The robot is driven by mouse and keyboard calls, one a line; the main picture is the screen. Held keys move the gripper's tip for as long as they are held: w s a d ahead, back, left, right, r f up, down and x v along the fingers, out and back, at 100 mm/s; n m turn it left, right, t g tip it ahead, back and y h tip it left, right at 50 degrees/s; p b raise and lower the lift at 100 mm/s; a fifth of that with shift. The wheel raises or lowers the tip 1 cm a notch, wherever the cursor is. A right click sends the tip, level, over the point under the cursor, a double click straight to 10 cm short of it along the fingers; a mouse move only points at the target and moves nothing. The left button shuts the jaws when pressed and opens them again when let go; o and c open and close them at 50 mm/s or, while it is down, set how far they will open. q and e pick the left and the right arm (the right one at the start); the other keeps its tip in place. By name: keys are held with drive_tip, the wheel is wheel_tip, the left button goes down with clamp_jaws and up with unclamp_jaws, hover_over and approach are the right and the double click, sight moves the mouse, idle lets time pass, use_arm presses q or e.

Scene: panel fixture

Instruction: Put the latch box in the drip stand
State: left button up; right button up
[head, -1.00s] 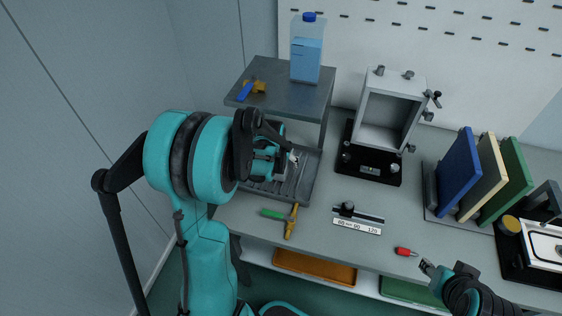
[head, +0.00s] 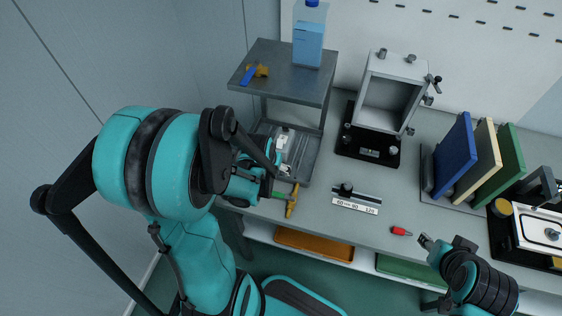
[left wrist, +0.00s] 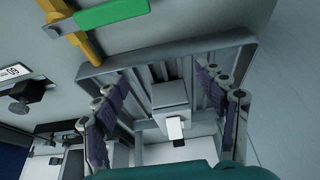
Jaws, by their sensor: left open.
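The drip stand (head: 313,89) is a dark grey stand with an upper shelf and a ribbed lower tray, at the back left of the bench. The latch box, a small pale grey box with a white tab (left wrist: 170,95), sits on the ribbed tray in the left wrist view. In the head view it shows partly (head: 283,139) under the shelf, beside my arm. My left gripper (head: 262,178) is open at the tray's front, its fingers apart on either side of the box in the wrist view, with gaps visible. My right gripper (head: 428,242) is low at the bench's front right; its jaws are unclear.
A green-and-yellow tool (head: 292,199) lies in front of the tray. A scale bar (head: 357,199), red piece (head: 401,231), open grey frame box (head: 390,95) and upright panels (head: 457,160) lie rightward.

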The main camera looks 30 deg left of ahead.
use_arm(q)
drive_tip(key=s+d+r+m+t, duration=0.1)
drive_tip(key=s+d+r, duration=0.2)
drive_tip(key=d+r, duration=0.3)
drive_tip(key=s+d+r+m+t+h, duration=0.1)
drive_tip(key=s+d+r, duration=0.3)
drive_tip(key=r, duration=0.5)
drive_tip(key=shift+d+m+t, duration=0.3)
drive_tip(key=shift+d+t, duration=0.1)
drive_tip(key=shift+d, duration=0.75)
drive_tip(key=shift+a, duration=0.1)
